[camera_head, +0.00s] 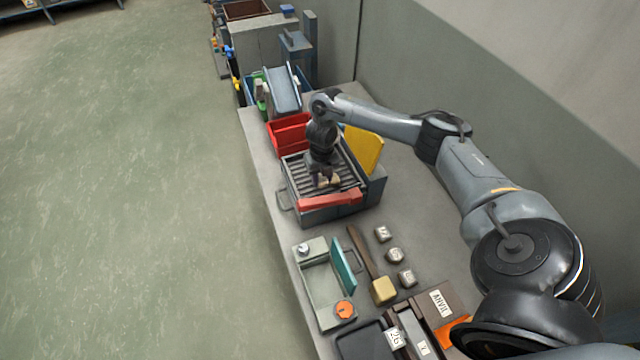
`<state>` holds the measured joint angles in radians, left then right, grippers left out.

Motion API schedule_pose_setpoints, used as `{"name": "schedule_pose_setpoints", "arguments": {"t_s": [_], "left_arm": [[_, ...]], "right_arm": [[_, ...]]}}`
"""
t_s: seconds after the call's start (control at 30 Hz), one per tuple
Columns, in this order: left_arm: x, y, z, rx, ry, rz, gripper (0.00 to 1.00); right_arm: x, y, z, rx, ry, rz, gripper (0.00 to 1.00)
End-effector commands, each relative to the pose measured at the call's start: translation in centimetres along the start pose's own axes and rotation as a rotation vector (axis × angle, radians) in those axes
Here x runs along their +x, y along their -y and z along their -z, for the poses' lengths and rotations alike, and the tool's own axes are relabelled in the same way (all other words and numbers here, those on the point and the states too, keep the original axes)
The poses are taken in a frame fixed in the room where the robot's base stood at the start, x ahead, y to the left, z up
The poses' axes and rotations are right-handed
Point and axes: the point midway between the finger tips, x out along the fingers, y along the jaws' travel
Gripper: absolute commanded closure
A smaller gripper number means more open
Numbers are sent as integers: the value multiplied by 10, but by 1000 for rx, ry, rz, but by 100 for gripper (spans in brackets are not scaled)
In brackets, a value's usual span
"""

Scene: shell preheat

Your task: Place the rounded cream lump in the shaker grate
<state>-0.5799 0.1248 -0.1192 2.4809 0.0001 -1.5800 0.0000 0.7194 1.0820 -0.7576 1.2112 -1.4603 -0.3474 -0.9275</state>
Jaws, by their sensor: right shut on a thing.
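The shaker grate (350,184) is a dark ribbed grid in a grey box with a red front bar, standing on the grey bench. My right gripper (325,182) points down over the grate and is shut on the cream lump (331,182). Only a small part of the lump shows, low between the fingers. I cannot tell whether it touches the grate bars. My left gripper is not in view.
A red bin (287,132) stands behind the grate and a yellow panel (364,149) stands beside it. In front are a mallet (383,290), several small marked blocks (395,255) and a pale green tray (318,290). The bench right of the grate is mostly clear.

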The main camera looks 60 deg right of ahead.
Motion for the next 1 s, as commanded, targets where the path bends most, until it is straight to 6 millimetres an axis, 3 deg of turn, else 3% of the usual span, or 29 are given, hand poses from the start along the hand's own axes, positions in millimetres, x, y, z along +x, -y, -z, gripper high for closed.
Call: {"name": "schedule_pose_setpoints", "arguments": {"t_s": [0.17, 0.5, 0.97, 1.0], "left_arm": [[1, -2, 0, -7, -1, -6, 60], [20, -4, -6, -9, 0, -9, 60], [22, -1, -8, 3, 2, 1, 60], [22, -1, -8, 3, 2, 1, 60]], "right_arm": [[4, -4, -4, 0, 0, 0, 93], [42, -4, -4, 1, -2, 0, 93], [47, -4, -4, 0, 0, 1, 93], [47, -4, -4, 0, 0, 1, 61]]}}
